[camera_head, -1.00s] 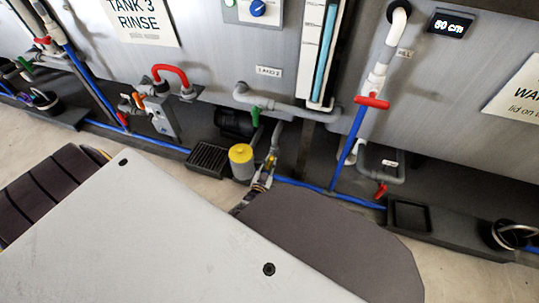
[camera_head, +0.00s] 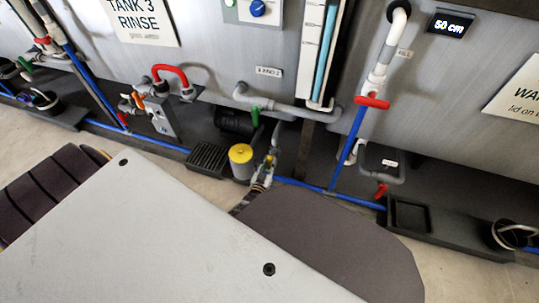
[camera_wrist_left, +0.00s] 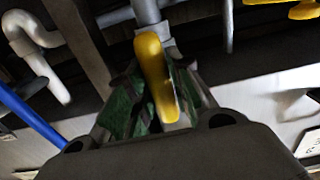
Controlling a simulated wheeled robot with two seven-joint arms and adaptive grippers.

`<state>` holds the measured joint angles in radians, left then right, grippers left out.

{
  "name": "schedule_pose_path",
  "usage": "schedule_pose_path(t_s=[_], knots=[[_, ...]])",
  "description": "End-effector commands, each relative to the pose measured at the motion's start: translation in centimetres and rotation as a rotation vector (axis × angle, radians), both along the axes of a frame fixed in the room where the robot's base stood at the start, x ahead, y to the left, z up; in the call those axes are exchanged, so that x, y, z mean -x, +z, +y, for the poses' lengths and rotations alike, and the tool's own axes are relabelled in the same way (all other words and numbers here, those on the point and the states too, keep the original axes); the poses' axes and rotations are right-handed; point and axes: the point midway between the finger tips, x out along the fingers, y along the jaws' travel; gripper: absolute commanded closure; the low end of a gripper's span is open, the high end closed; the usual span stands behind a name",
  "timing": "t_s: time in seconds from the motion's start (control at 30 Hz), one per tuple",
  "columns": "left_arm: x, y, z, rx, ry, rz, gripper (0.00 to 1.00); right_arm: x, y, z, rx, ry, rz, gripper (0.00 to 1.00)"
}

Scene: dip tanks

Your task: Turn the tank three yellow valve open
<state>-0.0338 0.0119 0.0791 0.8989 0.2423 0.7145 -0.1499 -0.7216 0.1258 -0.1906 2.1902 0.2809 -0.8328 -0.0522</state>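The yellow valve handle shows large in the left wrist view (camera_wrist_left: 155,75), on a grey pipe fitting. The green-padded fingers of my left gripper (camera_wrist_left: 160,95) lie close along both sides of it, and the gripper looks shut on it. In the head view my left gripper (camera_head: 263,177) is small, low at the grey pipe just right of a yellow-topped container (camera_head: 241,155). It hides most of the handle there. My right gripper is not in view.
A green handle (camera_head: 255,116) sits on piping just above. A dark pump (camera_head: 234,122) and a black grate (camera_head: 208,158) are to the left. A red-handled valve (camera_head: 372,102) and blue pipes (camera_head: 347,148) are to the right. The TANK 3 RINSE sign (camera_head: 143,20) is upper left.

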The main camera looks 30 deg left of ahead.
Motion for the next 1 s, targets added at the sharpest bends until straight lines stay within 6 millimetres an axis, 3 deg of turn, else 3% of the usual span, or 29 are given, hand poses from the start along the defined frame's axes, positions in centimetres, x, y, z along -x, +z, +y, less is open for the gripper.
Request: schedule_pose_path(t_s=[0.13,0.63,1.0], knots=[[0.0,0.0,0.0,-0.002,0.0,0.0,0.59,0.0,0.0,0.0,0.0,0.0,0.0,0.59],[0.4,0.0,-0.1,-0.004,-0.001,0.0,0.59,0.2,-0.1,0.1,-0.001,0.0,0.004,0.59],[3.0,0.0,-0.7,-0.004,-0.001,0.001,0.59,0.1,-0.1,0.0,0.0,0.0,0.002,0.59]])
